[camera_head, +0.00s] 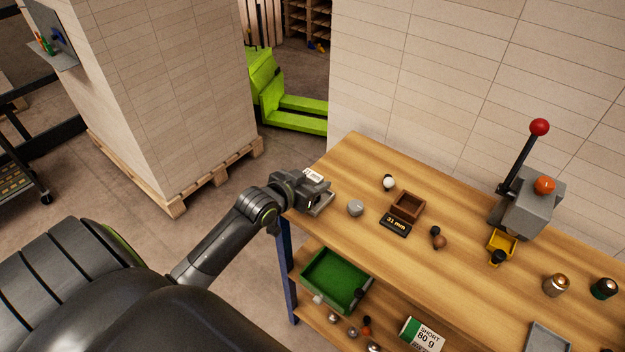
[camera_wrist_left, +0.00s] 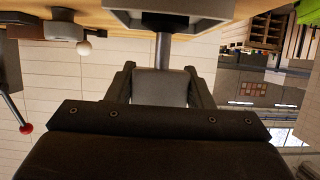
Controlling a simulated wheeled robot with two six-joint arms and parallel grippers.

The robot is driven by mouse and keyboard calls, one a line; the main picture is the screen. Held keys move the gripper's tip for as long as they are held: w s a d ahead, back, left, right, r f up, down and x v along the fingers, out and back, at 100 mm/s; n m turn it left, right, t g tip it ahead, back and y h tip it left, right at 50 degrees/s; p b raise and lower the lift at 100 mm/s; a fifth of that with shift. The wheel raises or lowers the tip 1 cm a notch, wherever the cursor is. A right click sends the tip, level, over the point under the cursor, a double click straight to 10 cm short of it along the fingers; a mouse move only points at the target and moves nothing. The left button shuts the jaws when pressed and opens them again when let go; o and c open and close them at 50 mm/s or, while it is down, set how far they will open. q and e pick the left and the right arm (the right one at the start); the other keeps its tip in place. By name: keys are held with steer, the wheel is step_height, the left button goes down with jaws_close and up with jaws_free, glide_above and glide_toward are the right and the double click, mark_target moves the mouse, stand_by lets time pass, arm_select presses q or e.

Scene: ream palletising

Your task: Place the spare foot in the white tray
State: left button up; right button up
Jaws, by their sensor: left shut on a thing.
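My left gripper (camera_head: 315,194) is at the near left corner of the wooden bench, shut on the spare foot. In the left wrist view, which is upside down, the foot's slim metal stem (camera_wrist_left: 163,50) runs out from between the fingers (camera_wrist_left: 162,84). Its far end meets a small pale square tray (camera_wrist_left: 185,20) with a dark inside; I cannot tell whether it touches the floor of that tray. In the head view this pale tray (camera_head: 322,209) shows only partly, under my gripper. My right gripper is not in view.
A grey round piece (camera_head: 355,208), a white ball (camera_head: 389,182), a brown box (camera_head: 407,205) and a "31 mm" display (camera_head: 396,224) stand to the right. Further right are a lever device (camera_head: 525,210) and a grey tray (camera_head: 548,341). A green bin (camera_head: 335,280) sits below.

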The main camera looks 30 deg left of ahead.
arm_select(q)
steer(key=o, duration=1.2)
steer(key=shift+c, duration=0.2)
steer(key=shift+o, duration=0.2)
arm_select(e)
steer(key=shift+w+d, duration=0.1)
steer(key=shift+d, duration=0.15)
arm_select(q)
steer(key=shift+r, duration=0.1)
steer(key=v, duration=1.2)
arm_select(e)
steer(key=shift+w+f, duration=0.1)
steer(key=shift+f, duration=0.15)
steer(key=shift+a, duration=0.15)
